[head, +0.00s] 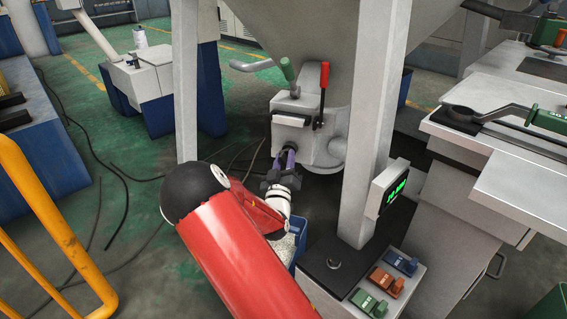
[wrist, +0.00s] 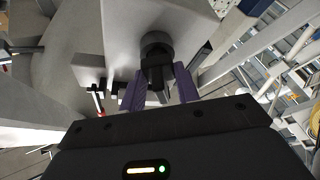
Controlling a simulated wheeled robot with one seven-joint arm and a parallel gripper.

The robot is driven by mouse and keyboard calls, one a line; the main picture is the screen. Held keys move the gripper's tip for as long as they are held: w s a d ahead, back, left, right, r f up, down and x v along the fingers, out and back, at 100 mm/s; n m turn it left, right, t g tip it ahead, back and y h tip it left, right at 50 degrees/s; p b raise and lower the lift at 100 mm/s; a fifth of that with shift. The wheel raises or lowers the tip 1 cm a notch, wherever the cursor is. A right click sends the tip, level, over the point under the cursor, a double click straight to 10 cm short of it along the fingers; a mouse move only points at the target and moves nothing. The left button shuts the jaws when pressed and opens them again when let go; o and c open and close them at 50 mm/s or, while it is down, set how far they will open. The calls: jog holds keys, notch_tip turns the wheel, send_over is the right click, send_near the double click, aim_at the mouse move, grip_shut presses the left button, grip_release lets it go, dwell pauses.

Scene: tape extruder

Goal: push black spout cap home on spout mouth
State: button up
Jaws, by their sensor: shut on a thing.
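The black spout cap (wrist: 156,42) is a dark round piece with a narrower grip part, directly ahead of my gripper (wrist: 161,82) in the wrist view. My purple fingers are shut on the grip part, one on either side. The cap's round end is up against the pale spout body (head: 325,149), at the spout mouth. The mouth itself is hidden behind the cap, and I cannot tell how deep the cap sits. In the head view my gripper (head: 284,158) reaches the spout's lower front, and the cap (head: 290,147) shows only as a small dark patch.
A pale frame post (head: 371,120) with a lit green display (head: 395,190) stands to the right. A blue bin (head: 299,240) with pale contents sits below my gripper.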

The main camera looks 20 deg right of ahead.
aim_at(284, 166)
jog(key=shift+w+d, duration=0.4)
jog(key=o, duration=1.1)
jog(key=shift+s+a, duration=0.1)
jog(key=b+v, duration=0.1)
jog(key=v, duration=0.6)
jog(key=shift+s+a+f, duration=0.15)
jog(key=shift+s+f, duration=0.05)
jog(key=shift+s, duration=0.05)
